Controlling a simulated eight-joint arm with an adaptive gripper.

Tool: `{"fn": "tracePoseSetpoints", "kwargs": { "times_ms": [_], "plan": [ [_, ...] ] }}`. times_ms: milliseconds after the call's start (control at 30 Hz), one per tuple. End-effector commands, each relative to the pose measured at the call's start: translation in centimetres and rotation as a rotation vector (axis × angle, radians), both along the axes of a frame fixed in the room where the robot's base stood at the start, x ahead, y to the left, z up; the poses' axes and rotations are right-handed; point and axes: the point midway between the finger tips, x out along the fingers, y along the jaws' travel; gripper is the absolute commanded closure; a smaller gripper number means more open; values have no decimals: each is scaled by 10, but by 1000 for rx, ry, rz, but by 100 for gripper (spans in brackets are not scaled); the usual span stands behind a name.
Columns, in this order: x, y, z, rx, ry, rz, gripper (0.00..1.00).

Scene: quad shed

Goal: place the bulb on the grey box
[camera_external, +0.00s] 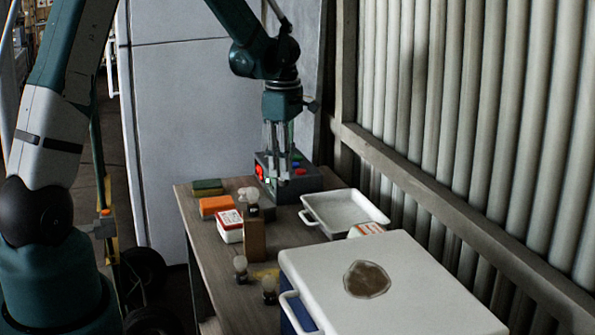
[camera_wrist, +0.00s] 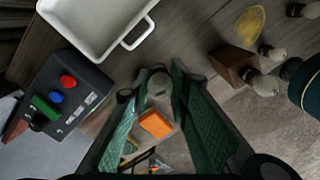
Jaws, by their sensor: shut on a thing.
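My gripper (camera_external: 279,178) points down and appears in front of or above the dark grey box (camera_external: 311,182) in the outside view. In the wrist view my gripper (camera_wrist: 160,92) is shut on a pale rounded thing, seemingly a bulb (camera_wrist: 156,80); its shape is mostly hidden by the fingers. The grey box (camera_wrist: 90,80), with red, blue and green buttons, lies left of the fingers there. I cannot tell whether the held thing touches it. Other bulbs stand by a wooden block (camera_external: 254,236), including one at the front (camera_external: 240,267).
A white tray (camera_external: 343,194) stands right of the box. A large white-lidded cooler (camera_external: 420,300) fills the front right. An orange block (camera_external: 215,205), a green sponge (camera_external: 207,187) and a red-white carton (camera_external: 229,228) lie left. A ribbed wall rises along the right.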

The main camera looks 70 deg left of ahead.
Motion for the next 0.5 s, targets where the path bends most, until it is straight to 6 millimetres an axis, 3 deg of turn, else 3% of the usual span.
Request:
{"fn": "tracePoseSetpoints", "kwargs": {
  "times_ms": [200, 500],
  "plan": [
    [-19, 51, 9, 0, 0, 164, 93],
    [-33, 83, 14, 0, 0, 274, 93]
  ]
}}
